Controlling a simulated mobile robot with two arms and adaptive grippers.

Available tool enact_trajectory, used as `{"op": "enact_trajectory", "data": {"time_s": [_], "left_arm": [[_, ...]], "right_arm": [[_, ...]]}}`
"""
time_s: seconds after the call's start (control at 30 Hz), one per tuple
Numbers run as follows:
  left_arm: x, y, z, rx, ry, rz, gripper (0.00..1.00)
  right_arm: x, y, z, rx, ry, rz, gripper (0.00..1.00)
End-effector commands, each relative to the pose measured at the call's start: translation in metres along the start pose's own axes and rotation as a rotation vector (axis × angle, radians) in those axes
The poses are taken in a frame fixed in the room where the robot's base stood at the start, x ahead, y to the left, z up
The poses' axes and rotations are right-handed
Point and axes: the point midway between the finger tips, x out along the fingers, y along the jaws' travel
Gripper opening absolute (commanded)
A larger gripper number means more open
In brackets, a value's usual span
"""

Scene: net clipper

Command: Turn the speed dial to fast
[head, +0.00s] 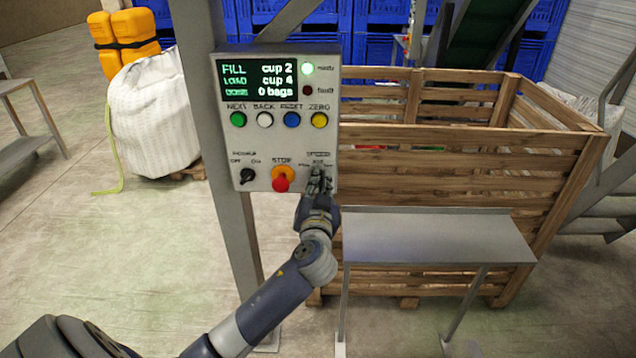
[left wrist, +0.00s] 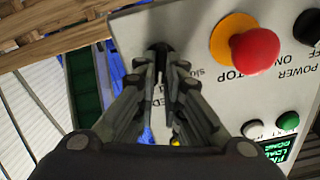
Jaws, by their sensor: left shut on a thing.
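The grey control panel (head: 262,142) is on a post in the head view. Its speed dial is hidden there behind my left gripper (head: 319,180), at the panel's lower right. In the left wrist view, which shows the panel turned over, the black speed dial (left wrist: 158,50) shows between the two fingertips of my left gripper (left wrist: 161,75). The fingers are shut on the dial from both sides. Which mark the dial points to cannot be read. My right gripper is not in view.
Beside the dial is a red stop button (head: 281,181) on an orange base, then a black power knob (head: 247,176). Above is a row of coloured buttons and a lit display (head: 262,80). A grey metal table (head: 430,238) and wooden crate (head: 450,150) stand to the right.

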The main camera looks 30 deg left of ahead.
Motion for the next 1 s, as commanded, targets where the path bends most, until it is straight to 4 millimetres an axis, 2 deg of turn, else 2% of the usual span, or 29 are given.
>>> {"op": "enact_trajectory", "data": {"time_s": [0.5, 1.0], "left_arm": [[-0.0001, 0.0036, 0.0005, 0.380, -0.001, 0.000, 0.00], [-0.0001, 0.0050, 0.0019, 0.485, -0.001, 0.000, 0.00]], "right_arm": [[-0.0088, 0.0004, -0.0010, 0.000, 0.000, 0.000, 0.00], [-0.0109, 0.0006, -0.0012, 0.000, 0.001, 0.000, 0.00]]}}
